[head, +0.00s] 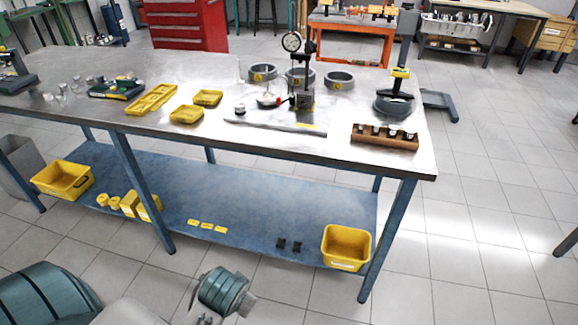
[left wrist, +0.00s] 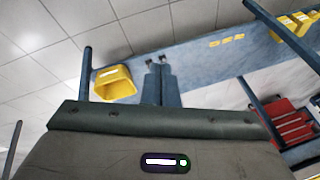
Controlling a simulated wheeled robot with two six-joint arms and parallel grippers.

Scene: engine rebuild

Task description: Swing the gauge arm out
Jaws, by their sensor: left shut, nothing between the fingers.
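The gauge stand (head: 306,75) stands upright on the workbench, with a round white-faced dial (head: 292,42) at its top left. Its dark base block sits in front of the metal rings, and a small red part (head: 278,101) shows low at its left. How the gauge arm is turned is too small to tell. My left gripper (left wrist: 162,68) shows only in the left wrist view, its two fingers together and empty. The lower shelf is behind it there, and it is well away from the gauge. My right gripper is in neither view.
Metal rings (head: 340,78) stand around the gauge stand. A wooden rack (head: 384,138) is at the bench's front right, with a black press-like tool (head: 395,100) behind it. Yellow trays (head: 152,99) lie left. A yellow bin (head: 346,246) stands on the lower shelf (head: 240,190).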

